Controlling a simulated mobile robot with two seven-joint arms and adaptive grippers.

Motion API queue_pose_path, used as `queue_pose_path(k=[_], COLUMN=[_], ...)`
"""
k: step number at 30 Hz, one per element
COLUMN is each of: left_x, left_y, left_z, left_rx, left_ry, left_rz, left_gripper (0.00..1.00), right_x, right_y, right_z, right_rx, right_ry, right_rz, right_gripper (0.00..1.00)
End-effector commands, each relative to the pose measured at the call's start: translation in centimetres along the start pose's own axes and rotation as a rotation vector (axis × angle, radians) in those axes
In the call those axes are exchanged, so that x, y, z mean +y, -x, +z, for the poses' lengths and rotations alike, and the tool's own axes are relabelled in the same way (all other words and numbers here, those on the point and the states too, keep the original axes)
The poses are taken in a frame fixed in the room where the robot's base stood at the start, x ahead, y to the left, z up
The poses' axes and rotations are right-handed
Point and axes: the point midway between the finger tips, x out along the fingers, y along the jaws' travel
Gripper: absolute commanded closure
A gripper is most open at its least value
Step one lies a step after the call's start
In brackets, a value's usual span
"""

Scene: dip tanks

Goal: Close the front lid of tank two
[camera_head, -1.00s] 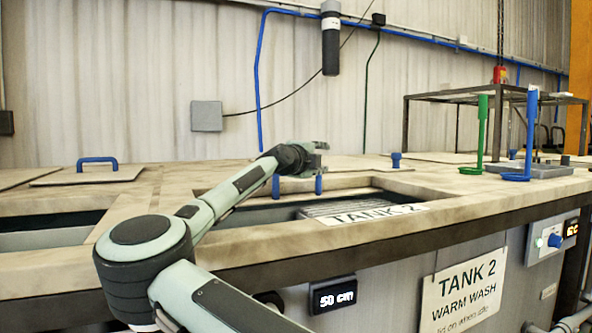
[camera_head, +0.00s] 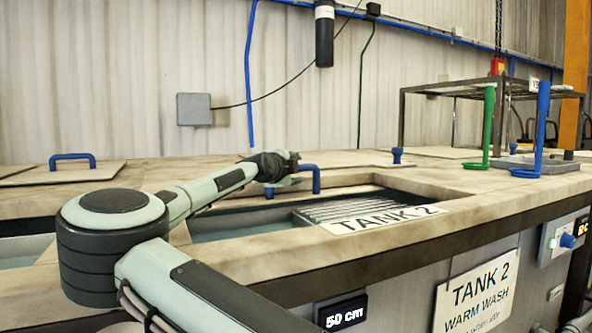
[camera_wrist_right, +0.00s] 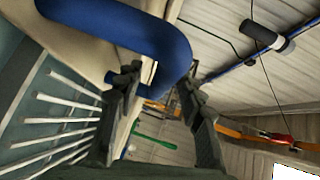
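The front opening of tank two is uncovered, with metal slats (camera_head: 345,211) and a "TANK 2" label (camera_head: 385,221) along its front rim. A blue arched handle (camera_head: 309,169) stands at the opening's back edge, before a pale panel; the lid itself is hard to pick out. My right gripper (camera_head: 291,168) is at this handle, overlapping its left part. In the right wrist view the blue handle (camera_wrist_right: 120,28) looms large, close to the gripper (camera_wrist_right: 165,90), whose fingers are apart. Nothing is clearly gripped, and I cannot tell whether they touch the handle. My left gripper is not in view.
Another lid with a blue handle (camera_head: 73,160) lies at left. A green upright holder (camera_head: 488,125) and a blue one (camera_head: 541,125) stand at right before a metal frame (camera_head: 440,92). A sign (camera_head: 475,295) hangs on the tank front.

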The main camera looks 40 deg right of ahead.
Motion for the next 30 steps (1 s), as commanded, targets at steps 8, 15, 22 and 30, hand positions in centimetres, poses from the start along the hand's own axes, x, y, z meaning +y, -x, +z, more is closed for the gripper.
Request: queue_pose_path(k=[8, 15, 22, 30], left_x=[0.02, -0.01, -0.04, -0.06], left_y=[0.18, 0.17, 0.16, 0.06], left_z=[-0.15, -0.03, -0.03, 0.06], left_rx=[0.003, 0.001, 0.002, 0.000], left_ry=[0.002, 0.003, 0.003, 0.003], left_rz=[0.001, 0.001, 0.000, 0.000], left_gripper=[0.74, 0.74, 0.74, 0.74], right_x=[0.03, 0.03, 0.03, 0.03], right_y=[-0.03, -0.04, -0.04, -0.05], right_z=[-0.07, -0.07, -0.07, -0.08], right_rx=[-0.001, 0.000, 0.000, 0.000], right_ry=[0.000, 0.000, 0.000, 0.000], right_rz=[-0.001, -0.001, -0.001, -0.001], right_gripper=[0.62, 0.84, 1.00, 1.00])
